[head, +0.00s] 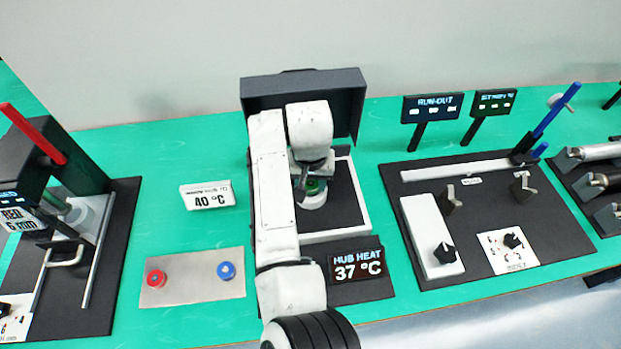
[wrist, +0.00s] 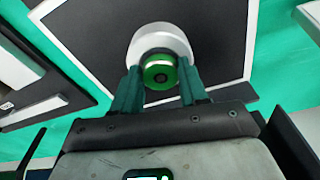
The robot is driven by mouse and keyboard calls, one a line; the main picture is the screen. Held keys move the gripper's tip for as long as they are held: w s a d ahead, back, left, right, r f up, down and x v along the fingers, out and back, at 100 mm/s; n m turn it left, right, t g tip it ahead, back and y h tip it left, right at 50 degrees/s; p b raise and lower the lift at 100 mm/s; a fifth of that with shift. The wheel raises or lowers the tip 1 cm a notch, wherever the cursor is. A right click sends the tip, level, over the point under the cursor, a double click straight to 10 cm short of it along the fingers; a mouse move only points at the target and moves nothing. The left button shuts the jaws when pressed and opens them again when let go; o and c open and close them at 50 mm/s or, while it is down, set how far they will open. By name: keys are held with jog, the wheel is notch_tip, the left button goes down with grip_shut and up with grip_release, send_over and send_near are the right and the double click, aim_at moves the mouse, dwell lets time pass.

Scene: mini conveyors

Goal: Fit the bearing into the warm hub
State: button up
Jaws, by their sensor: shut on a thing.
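The hub (wrist: 160,36) is a pale round piece on a dark plate, right behind and under the bearing in the wrist view. In the head view the green bearing (head: 314,187) shows just over the pale hub (head: 313,203), below my gripper (head: 311,178). I cannot tell whether the bearing touches the hub or sits partly in it. My arm hides part of the heater.
The hub heat display (head: 358,266) reads 37 °C; a white sign (head: 208,195) reads 40 °C. A metal plate (head: 193,279) carries a red and a blue button. A dark hood (head: 303,88) stands behind the hub. Fixtures stand on both sides.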

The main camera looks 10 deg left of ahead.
aim_at(311, 191)
jog(key=shift+f, duration=0.15)
jog(key=o, duration=1.1)
jog(key=shift+d, duration=0.1)
jog(key=shift+o, duration=0.3)
jog(key=shift+s+a+f, duration=0.1)
jog(key=shift+a, duration=0.1)
jog(key=shift+a+r, duration=0.15)
jog(key=shift+r, duration=0.3)
notch_tip(311, 191, up, 12)
jog(key=s+b, duration=0.1)
jog(key=shift+d+r+b, duration=0.25)
jog(key=shift+d+b, duration=0.05)
jog(key=shift+b, duration=0.1)
jog(key=shift+s, duration=0.1)
